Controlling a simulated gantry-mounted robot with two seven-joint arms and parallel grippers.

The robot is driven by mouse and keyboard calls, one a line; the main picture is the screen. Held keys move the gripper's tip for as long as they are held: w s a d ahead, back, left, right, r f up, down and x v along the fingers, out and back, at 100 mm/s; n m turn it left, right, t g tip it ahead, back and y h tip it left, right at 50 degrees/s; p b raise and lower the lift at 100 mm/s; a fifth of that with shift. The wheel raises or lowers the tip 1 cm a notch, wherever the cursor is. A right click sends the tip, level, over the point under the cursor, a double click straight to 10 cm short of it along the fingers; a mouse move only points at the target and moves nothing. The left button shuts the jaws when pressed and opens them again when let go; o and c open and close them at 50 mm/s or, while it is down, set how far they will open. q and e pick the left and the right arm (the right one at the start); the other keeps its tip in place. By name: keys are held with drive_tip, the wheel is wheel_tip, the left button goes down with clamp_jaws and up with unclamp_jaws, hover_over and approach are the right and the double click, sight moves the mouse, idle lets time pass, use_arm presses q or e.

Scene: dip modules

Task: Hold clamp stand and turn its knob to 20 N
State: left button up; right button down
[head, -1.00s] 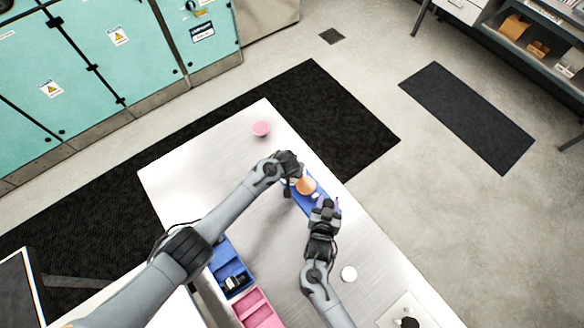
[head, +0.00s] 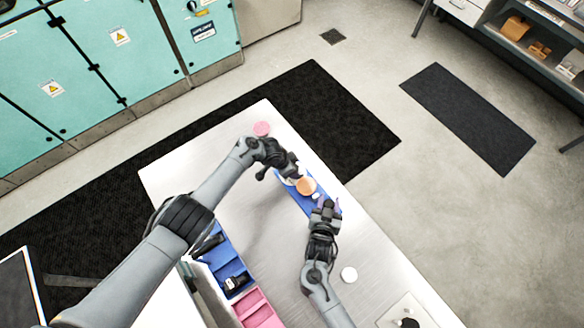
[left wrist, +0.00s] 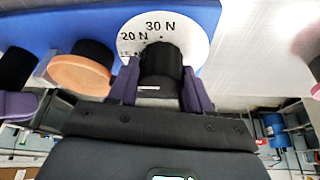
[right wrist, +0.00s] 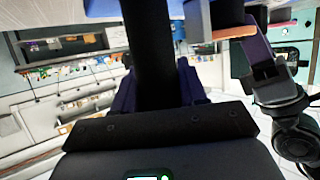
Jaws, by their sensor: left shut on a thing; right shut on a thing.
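The clamp stand has a long blue base (head: 296,199) on the steel table. An orange disc (head: 306,186) stands out on it. In the left wrist view a white dial (left wrist: 198,30) on the base reads 30 N at its top and 20 N left of that. A partly hidden label sits lower left. My left gripper (head: 290,174) is shut on the black knob (left wrist: 161,62) in front of the dial; the knob's setting is unclear. My right gripper (head: 326,204) is shut on the stand's black post (right wrist: 149,45) at the other end of the base.
A pink round item (head: 261,129) lies near the table's far corner. Blue (head: 228,262) and pink (head: 254,303) bins line the left edge. The table (head: 200,160) is clear left of the stand.

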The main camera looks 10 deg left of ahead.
use_arm(q)
drive_tip(key=shift+w+a+m+g, duration=0.2)
drive_tip(key=shift+m+g, duration=0.1)
drive_tip(key=shift+m, duration=1.3)
drive_tip(key=shift+g, duration=0.3)
drive_tip(key=shift+s+m, duration=0.15)
drive_tip(key=shift+m, duration=0.15)
drive_tip(key=o, duration=0.9)
drive_tip(key=shift+c, duration=0.2)
drive_tip(key=shift+o, duration=0.9)
drive_tip(key=shift+d, duration=0.15)
drive_tip(key=shift+r, duration=0.1)
